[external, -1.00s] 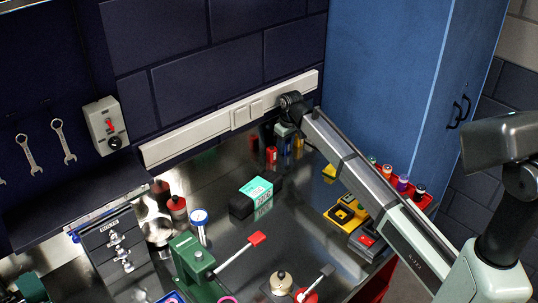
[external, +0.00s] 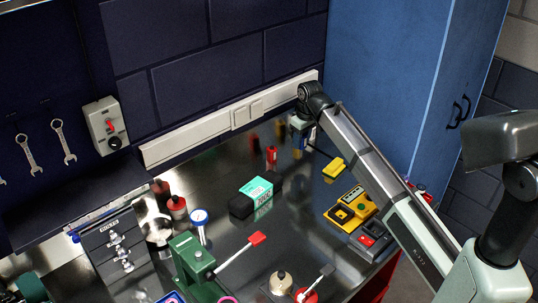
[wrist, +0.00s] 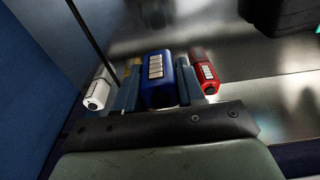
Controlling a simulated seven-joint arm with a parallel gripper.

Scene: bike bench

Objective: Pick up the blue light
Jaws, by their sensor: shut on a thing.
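The blue light (wrist: 158,85) sits between the two fingers of my gripper (wrist: 158,90) in the wrist view. The gripper is shut on it. Whether the light is clear of the bench cannot be told.
A red light (wrist: 205,75) is close beside the right finger, and a white light (wrist: 98,92) is beside the left. A teal-and-black box (external: 256,192) lies mid-bench. A yellow block (external: 334,168) and yellow device (external: 352,207) are to the right. The blue cabinet (external: 400,70) stands close behind.

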